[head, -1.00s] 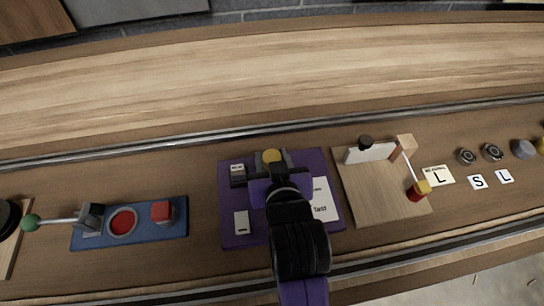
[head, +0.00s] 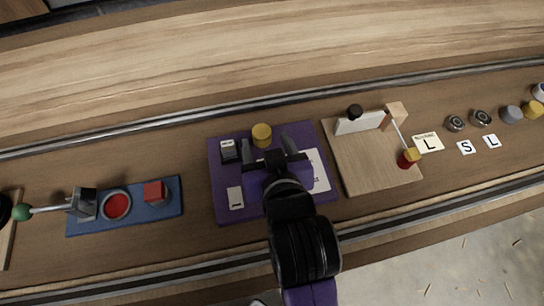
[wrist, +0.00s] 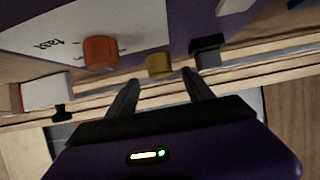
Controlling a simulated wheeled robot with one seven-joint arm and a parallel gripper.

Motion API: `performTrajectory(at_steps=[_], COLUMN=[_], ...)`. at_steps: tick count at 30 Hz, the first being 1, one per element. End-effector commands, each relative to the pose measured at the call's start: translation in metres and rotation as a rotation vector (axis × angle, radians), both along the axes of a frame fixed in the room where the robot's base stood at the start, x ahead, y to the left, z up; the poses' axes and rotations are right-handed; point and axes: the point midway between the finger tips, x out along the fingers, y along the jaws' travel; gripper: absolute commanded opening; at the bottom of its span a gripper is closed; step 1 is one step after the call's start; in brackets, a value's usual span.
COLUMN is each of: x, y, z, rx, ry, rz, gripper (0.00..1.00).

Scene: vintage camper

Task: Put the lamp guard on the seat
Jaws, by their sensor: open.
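I cannot tell which part is the lamp guard or which is the seat. My gripper (head: 267,147) is open and empty over the purple board (head: 222,207). A yellow cylinder (head: 261,136) stands at that board's far edge, just beyond the fingers; in the wrist view it (wrist: 158,66) shows between and beyond the fingertips. An orange cylinder (wrist: 101,52) stands beside the white card (wrist: 60,35) in the wrist view; my gripper hides it in the head view. On the blue board (head: 130,225), a grey ring (head: 103,214) surrounds a red disc (head: 118,206).
The blue board also carries a red block (head: 155,192) and a green-knobbed lever (head: 45,209). Letter cards (head: 428,144) and knobs (head: 481,117) lie farther right. Rails border the counter.

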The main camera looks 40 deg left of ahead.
Motion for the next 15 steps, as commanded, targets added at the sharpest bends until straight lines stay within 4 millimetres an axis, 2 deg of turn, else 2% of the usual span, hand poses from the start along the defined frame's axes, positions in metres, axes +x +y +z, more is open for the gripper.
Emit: performTrajectory(at_steps=[6,15], x=[-0.025,-0.039], y=[-0.029,-0.046], z=[0.021,0.033], rx=[0.002,0.000], ry=[-0.001,0.000], rz=[-0.001,0.000], gripper=[0.60,0.60])
